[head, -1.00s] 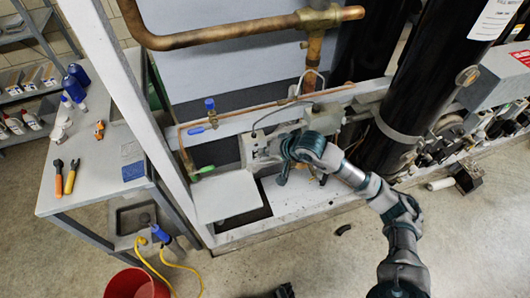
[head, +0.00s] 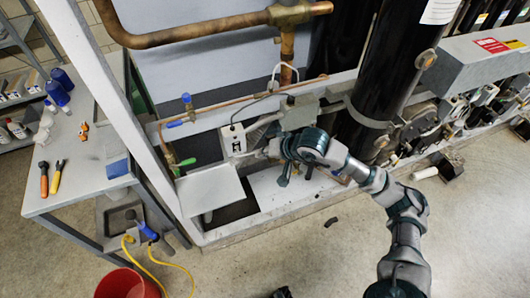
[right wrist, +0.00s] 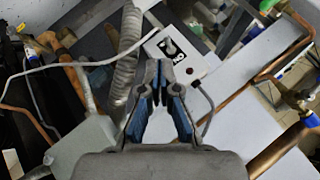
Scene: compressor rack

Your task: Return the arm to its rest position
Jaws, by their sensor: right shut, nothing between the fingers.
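My right arm reaches in from the lower right of the head view to the compressor rack. My right gripper (head: 270,150) is shut and empty, just right of a small grey switch box (head: 233,139). In the right wrist view the closed fingertips (right wrist: 161,75) point at the switch box (right wrist: 184,62), whose toggle and small red light show beyond them. I cannot tell for sure whether they touch it, but the box face looks clear in the head view. My left gripper is not in view.
Copper pipes (head: 205,37) and a black cylinder (head: 385,85) stand close around the arm. An open lid-like panel (head: 210,188) sits left of the gripper. A side table (head: 85,170) with tools and a red bucket (head: 128,285) are at left.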

